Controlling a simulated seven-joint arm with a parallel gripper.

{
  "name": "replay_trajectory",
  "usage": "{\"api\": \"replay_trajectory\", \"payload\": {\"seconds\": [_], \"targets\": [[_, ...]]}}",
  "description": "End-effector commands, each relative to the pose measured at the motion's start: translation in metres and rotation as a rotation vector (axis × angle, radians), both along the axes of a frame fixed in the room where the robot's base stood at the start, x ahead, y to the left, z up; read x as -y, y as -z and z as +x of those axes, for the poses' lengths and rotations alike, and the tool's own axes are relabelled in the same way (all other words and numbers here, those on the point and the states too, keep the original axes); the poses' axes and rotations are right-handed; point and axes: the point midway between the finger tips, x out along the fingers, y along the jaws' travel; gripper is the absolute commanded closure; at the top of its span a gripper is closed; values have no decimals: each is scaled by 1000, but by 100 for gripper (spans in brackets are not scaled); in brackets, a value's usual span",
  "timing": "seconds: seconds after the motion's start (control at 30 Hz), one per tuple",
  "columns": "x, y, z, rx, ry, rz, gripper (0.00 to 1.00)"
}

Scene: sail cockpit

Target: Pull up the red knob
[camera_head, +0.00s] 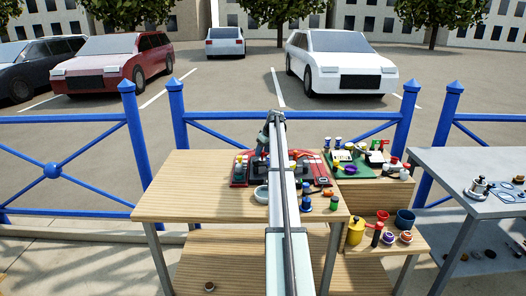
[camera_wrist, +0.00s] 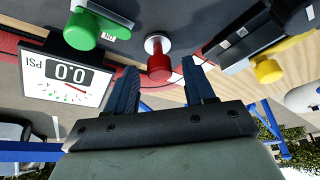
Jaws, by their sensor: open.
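The red knob (camera_wrist: 159,66) shows in the wrist view, a short cylinder on a round pale base on the dark panel (camera_wrist: 200,18). My gripper (camera_wrist: 159,70) is open, with one dark finger on each side of the knob in the picture. Gaps show between the knob and both fingers, and I see no contact. How far the fingertips reach along the knob is hard to tell. In the head view the red-and-dark console (camera_head: 322,172) lies on the wooden table, partly hidden behind my arm. I cannot pick out the knob there.
A green knob (camera_wrist: 82,30) and a gauge reading 0.0 (camera_wrist: 67,75) sit left of the red knob in the wrist view. A yellow knob (camera_wrist: 268,69) with a black block is at right. A white bowl (camera_head: 261,194) stands by the console. The table's left part is clear.

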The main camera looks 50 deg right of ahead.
Motion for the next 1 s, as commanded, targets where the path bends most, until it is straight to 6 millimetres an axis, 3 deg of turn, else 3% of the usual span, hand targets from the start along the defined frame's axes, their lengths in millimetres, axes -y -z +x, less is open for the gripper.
{"api": "replay_trajectory", "payload": {"seconds": [0.23, 0.8, 1.0], "targets": [[0, 1, 0, 0, 0, 0, 46], [0, 0, 0, 0, 0, 0, 100], [0, 0, 0, 0, 0, 0, 100]]}}
